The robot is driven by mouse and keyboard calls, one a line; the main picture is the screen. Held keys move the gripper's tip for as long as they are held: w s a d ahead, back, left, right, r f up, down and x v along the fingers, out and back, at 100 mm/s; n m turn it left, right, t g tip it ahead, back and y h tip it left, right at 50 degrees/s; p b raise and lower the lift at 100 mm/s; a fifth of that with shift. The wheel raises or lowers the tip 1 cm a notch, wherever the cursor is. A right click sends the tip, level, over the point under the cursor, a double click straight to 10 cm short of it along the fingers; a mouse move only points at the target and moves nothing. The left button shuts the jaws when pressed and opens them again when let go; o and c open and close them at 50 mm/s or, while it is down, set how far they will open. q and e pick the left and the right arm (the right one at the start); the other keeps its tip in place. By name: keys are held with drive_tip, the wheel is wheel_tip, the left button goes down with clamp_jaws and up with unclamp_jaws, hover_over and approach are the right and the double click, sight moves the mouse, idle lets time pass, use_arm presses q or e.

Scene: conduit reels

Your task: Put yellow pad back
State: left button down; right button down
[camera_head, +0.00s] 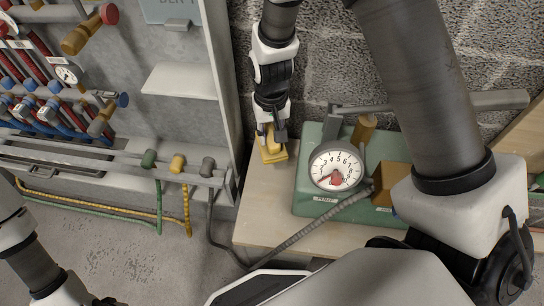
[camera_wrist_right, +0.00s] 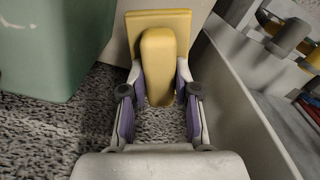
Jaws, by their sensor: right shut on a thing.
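The yellow pad (camera_head: 274,154) is at the back left corner of the wooden table, left of the green gauge case. It also shows in the right wrist view (camera_wrist_right: 158,58) as a flat yellow plate with a rounded upright grip. My right gripper (camera_head: 270,133) points down from above and is shut on that grip. Its two purple-lined fingers (camera_wrist_right: 161,88) lie on either side of it. Whether the pad touches the table top or hangs just above it, I cannot tell.
The green gauge case (camera_head: 312,208) with a round dial (camera_head: 336,167) stands close to the right of the pad. A grey hose (camera_head: 310,232) runs from it across the table (camera_head: 262,215). A grey cabinet (camera_head: 218,70) with valves and pipes stands to the left. A block wall is behind.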

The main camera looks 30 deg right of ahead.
sight(271, 133)
wheel_tip(271, 133, down, 7)
drive_tip(key=shift+f+b, duration=0.2)
drive_tip(key=shift+b, duration=1)
drive_tip(key=shift+r, duration=0.1)
drive_tip(key=c, duration=0.9)
unclamp_jaws()
drive_tip(key=shift+o, duration=0.2)
wheel_tip(271, 133, up, 12)
drive_tip(key=p, duration=0.5)
